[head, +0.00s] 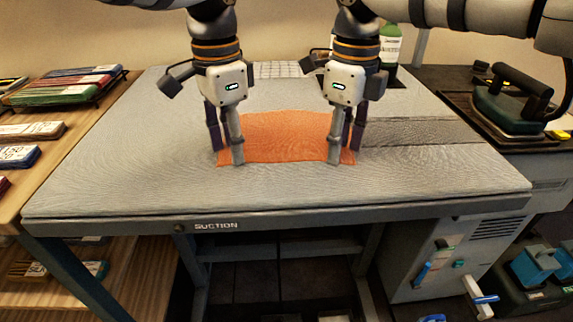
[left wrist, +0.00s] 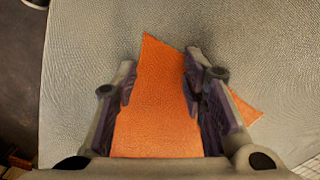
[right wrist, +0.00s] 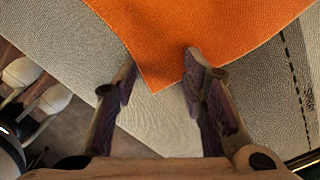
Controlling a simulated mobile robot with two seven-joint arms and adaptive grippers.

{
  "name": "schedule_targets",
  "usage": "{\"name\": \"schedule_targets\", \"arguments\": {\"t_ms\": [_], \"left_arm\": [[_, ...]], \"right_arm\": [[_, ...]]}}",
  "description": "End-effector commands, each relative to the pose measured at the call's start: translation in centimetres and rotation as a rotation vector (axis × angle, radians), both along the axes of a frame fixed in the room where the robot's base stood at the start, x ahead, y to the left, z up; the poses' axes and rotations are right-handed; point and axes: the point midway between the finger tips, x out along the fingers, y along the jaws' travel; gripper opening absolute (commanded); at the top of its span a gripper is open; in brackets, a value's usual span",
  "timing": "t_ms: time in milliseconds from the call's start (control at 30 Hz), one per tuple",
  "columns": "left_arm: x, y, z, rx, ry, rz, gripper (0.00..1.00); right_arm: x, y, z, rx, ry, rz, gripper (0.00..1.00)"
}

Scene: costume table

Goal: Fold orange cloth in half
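The orange cloth (head: 285,138) lies spread on the grey padded table (head: 120,160). My left gripper (head: 225,155) is over the cloth's left end; in the left wrist view the cloth (left wrist: 160,100) runs between its open fingers, with a corner beyond the tips. My right gripper (head: 345,155) is at the cloth's right end. In the right wrist view a corner of the cloth (right wrist: 190,40) points in between its open fingertips. Both grippers point down. Whether the fingertips touch the cloth cannot be told. The grippers hide parts of both cloth ends.
A grey strip (head: 420,132) lies on the table to the right. A dark iron (head: 510,100) stands on a side unit at the right. A green bottle (head: 390,45) is behind my right gripper. Shelves with folded cloths (head: 65,87) stand left. The table front is clear.

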Motion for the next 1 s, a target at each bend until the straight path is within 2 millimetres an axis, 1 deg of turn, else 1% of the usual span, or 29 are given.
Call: {"name": "schedule_targets", "arguments": {"t_ms": [33,100,367,1000], "left_arm": [[0.03,0.01,-1.2,0.0,0.014,0.0,0.38],[-0.01,0.0,-0.75,0.001,0.01,0.0,0.3],[-0.09,0.0,-1.07,0.001,0.015,-0.001,0.01],[-0.16,0.18,-1.6,0.006,0.023,-0.001,0.0]], "right_arm": [[0.03,0.01,-1.21,0.0,0.015,0.0,0.38],[0.0,0.0,-0.75,-0.001,0.009,0.0,0.3],[-0.07,0.02,-1.07,-0.002,0.015,0.001,0.01],[-0.08,-0.18,-1.63,-0.008,0.02,0.0,0.0]]}}
